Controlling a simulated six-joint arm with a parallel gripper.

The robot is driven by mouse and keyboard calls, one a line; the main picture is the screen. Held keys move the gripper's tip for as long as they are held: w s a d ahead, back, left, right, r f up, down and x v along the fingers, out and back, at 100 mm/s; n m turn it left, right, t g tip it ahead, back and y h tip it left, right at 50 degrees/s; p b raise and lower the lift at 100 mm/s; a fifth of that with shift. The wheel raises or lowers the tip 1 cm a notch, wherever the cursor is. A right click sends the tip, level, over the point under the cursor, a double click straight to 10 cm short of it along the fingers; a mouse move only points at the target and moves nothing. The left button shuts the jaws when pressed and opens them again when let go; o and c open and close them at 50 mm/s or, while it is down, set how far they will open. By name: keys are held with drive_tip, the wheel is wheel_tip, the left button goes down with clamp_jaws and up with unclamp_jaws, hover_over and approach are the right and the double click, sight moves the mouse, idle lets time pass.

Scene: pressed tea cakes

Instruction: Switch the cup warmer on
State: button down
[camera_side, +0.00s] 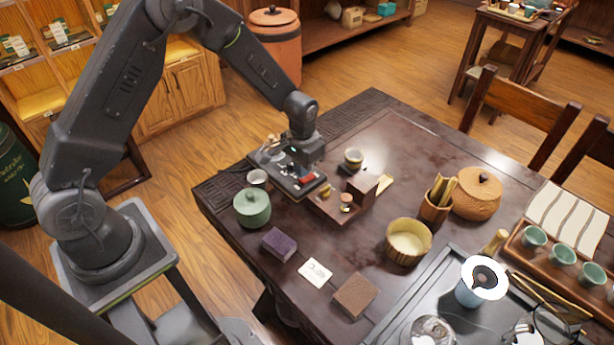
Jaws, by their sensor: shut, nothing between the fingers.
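A dark, flat, box-like device (279,161), which looks like the cup warmer, lies near the far left edge of the table. A small red part (306,180) shows at its front right. My gripper (302,171) is shut and empty, pointing down just over this device. It hides part of the device's top. I cannot tell whether the fingertips touch it, and the switch's position is too small to read.
A small cup (257,178) and a green lidded jar (253,209) stand left of the device. A wooden stand (325,209) with small items and another cup (353,158) are close on its right.

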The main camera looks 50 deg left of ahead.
drive_tip(key=shift+f, duration=1.1)
idle(0.4)
drive_tip(key=shift+r, duration=3.5)
wheel_tip(320, 180, up, 9)
drive_tip(key=t, duration=0.1)
hover_over(303, 180)
drive_tip(key=s, duration=0.3)
drive_tip(key=s+r+t, duration=0.2)
drive_tip(key=s+r, duration=0.4)
drive_tip(key=r, duration=0.2)
drive_tip(key=s+d+r+t, duration=0.1)
drive_tip(key=s+r, duration=0.4)
drive_tip(key=s, duration=0.9)
drive_tip(key=shift+s+d+r+t, duration=0.15)
drive_tip(key=shift+s+r+t, duration=0.2)
drive_tip(key=shift+t, duration=0.45)
drive_tip(key=c, duration=1.9)
unclamp_jaws()
drive_tip(key=shift+w, duration=0.1)
